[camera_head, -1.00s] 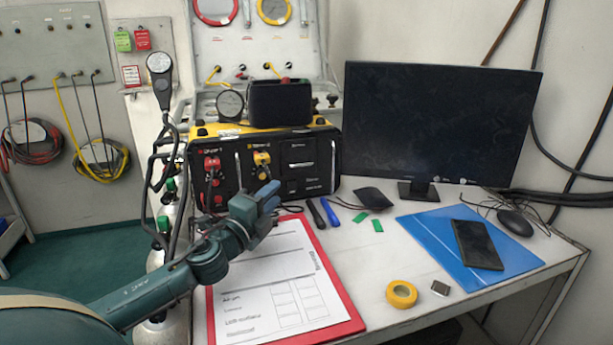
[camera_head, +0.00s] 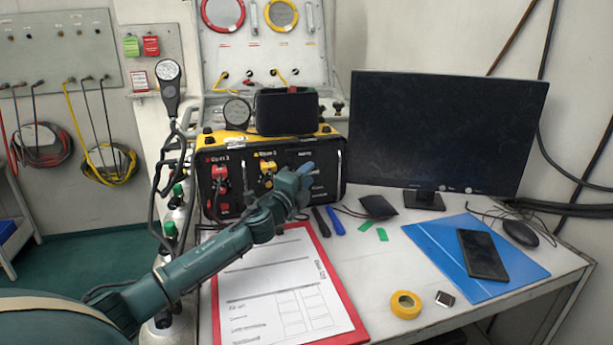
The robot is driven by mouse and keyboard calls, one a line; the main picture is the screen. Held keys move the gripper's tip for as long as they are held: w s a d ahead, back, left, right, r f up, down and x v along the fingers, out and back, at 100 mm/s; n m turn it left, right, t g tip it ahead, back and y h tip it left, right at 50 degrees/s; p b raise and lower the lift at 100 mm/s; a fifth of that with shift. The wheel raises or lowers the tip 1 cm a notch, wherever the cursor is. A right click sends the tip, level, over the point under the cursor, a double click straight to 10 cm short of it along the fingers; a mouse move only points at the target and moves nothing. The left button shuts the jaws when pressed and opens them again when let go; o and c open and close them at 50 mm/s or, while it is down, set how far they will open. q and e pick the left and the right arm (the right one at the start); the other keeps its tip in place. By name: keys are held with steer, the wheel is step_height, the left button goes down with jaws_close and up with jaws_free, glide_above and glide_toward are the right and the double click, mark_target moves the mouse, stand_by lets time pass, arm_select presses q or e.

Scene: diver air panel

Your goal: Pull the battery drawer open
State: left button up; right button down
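The black and yellow air panel case (camera_head: 240,160) stands at the back of the bench, its front facing me. The battery drawer seems to be in the right part of that front, among the small labelled plates, but my gripper largely covers this area. My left gripper (camera_head: 303,174) is in front of the panel's right part, its blue-grey fingertips toward the front face. I cannot tell whether it touches anything or how far its fingers are apart. My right gripper is not in view.
A red clipboard (camera_head: 340,318) with a form lies below my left arm. A monitor (camera_head: 445,130), blue folder (camera_head: 440,245), phone (camera_head: 482,255), yellow tape roll (camera_head: 405,305) and dark and blue tools (camera_head: 335,220) occupy the bench.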

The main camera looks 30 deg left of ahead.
arm_select(q)
steer(key=shift+w, duration=0.2)
steer(key=shift+c, duration=0.5)
jaws_close()
